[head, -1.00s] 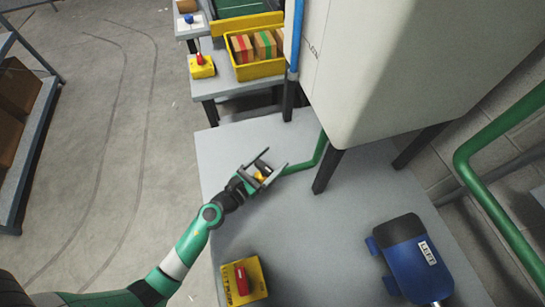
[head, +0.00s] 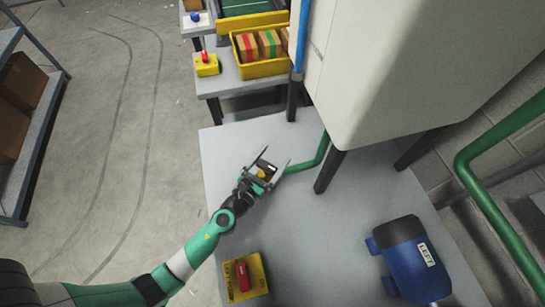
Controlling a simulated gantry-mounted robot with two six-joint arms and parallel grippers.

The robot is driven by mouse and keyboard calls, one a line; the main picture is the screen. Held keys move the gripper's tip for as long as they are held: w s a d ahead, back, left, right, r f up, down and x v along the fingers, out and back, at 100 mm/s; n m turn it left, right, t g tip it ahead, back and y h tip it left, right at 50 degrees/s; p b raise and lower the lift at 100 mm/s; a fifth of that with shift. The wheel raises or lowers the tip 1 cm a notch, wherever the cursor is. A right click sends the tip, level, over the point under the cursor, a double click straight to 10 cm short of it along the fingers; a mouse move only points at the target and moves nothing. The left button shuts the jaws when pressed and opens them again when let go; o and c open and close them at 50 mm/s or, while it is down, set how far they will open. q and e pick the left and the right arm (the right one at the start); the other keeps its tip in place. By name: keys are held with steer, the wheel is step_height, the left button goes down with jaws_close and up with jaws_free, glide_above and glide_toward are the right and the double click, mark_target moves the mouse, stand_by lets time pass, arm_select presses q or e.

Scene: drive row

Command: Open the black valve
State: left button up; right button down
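A green pipe (head: 314,158) runs from under the large light-grey cabinet to the middle of the grey table. At its near end there is a small fitting with yellow-orange showing (head: 263,174) and a dark part. I cannot clearly make out the black valve there, as my gripper covers most of it. My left gripper (head: 273,163) is over this end of the pipe, its two grey fingers apart on either side of the fitting. Whether they touch it cannot be told. My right gripper is not in view.
A yellow box with a red switch (head: 242,277) sits at the table's near left. A blue motor labelled LEFT (head: 412,262) sits at the right. The cabinet (head: 400,70) overhangs the back. The table's middle (head: 310,220) is bare.

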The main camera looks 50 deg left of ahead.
arm_select(q)
steer(key=shift+o, duration=0.4)
steer(key=shift+s, duration=0.15)
steer(key=b+v, duration=0.1)
steer(key=v, duration=1)
steer(key=shift+s+d, duration=0.1)
